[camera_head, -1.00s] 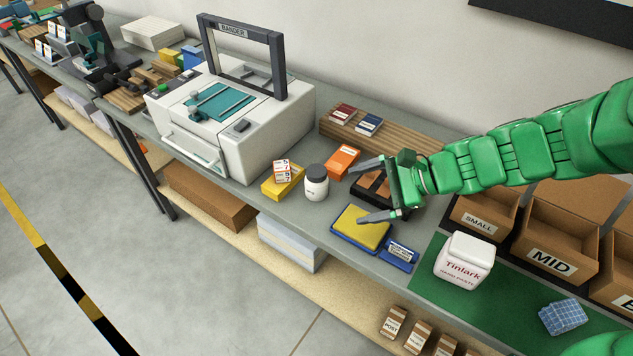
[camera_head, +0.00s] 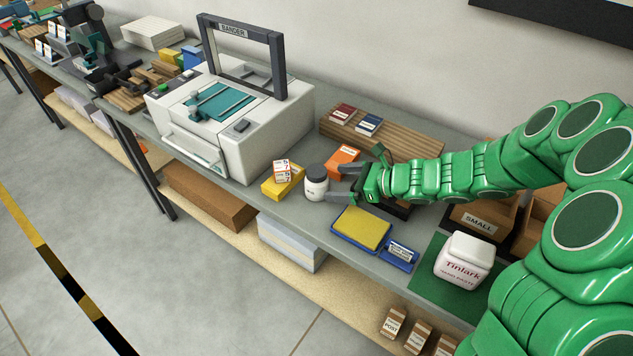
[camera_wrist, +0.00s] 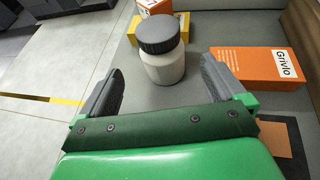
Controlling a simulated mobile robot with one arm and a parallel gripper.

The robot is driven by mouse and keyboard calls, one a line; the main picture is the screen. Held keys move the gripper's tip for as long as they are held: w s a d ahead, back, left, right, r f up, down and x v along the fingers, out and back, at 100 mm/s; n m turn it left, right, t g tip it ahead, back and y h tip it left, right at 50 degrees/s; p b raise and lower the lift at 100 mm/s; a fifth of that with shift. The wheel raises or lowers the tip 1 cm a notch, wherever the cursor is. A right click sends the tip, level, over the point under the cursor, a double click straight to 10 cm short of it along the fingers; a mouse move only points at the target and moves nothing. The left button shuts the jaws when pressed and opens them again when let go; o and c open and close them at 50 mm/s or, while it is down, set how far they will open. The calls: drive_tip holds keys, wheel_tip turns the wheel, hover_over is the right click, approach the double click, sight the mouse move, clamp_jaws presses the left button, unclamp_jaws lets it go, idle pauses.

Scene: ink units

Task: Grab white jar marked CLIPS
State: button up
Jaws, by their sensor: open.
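A small white jar (camera_head: 316,190) with a dark grey ribbed lid stands upright on the grey bench. Its front mark is too small to read in the head view. In the wrist view the jar (camera_wrist: 166,68) shows between and just beyond the finger tips, its label out of sight. My gripper (camera_head: 332,183) is open, low over the bench at the jar's right side, fingers pointing toward it. In the wrist view my gripper (camera_wrist: 157,82) has a gap on both sides of the jar and holds nothing.
A yellow box (camera_head: 282,181) with a small white-orange box stands just left of the jar. An orange box (camera_head: 342,160) lies behind. A yellow pad in a blue tray (camera_head: 362,228) lies in front. A white Tinlark tub (camera_head: 464,259) stands at right. The white machine (camera_head: 240,140) is left.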

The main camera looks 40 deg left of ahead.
sight(327, 181)
drive_tip(key=shift+x, duration=3.75)
drive_tip(key=shift+w, duration=0.1)
drive_tip(key=shift+c, duration=0.5)
drive_tip(key=c, duration=1)
drive_tip(key=shift+r, duration=0.1)
drive_tip(key=shift+c, duration=0.2)
